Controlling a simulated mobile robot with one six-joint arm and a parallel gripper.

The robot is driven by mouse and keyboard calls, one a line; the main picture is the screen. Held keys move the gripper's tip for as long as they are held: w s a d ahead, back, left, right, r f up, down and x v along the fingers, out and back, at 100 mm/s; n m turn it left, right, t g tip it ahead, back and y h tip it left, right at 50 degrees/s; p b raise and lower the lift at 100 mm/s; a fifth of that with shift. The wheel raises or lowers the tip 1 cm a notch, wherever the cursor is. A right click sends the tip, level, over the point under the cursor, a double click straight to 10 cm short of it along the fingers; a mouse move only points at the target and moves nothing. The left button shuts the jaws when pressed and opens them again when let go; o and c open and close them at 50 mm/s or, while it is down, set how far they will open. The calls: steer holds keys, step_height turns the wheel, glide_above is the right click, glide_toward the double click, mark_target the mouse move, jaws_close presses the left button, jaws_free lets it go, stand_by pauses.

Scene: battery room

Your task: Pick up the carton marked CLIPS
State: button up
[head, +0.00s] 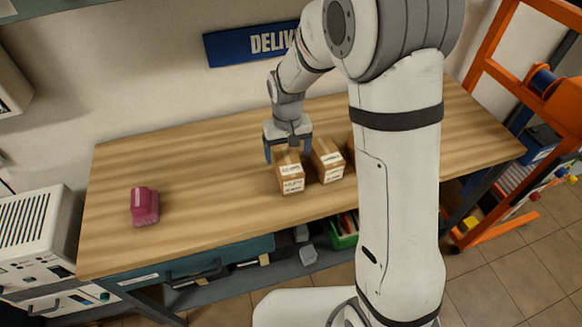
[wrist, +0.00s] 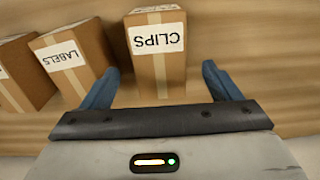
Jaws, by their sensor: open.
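The carton marked CLIPS (wrist: 158,62) is a brown box with tape and a white label that reads upside down in the wrist view. In the head view it is the leftmost carton (head: 290,174) of the row on the wooden bench. My gripper (head: 288,155) is open at this carton's far end. In the wrist view its two blue fingers (wrist: 160,72) are spread, one on each side of the carton, with a visible gap on the right and a narrower one on the left. Whether they overlap it in height is unclear.
The LABELS carton (wrist: 72,62) stands close beside CLIPS, near one finger; it is the middle carton (head: 328,161) in the head view. A third carton (wrist: 20,75) stands beyond it. A pink object (head: 145,206) lies on the left of the bench (head: 210,165), with clear wood between.

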mark_target(288, 161)
step_height(288, 161, down, 7)
steer(key=shift+r+p, duration=0.1)
steer(key=shift+p, duration=0.8)
steer(key=shift+s, duration=0.1)
steer(key=shift+c, duration=0.2)
steer(key=c, duration=1.2)
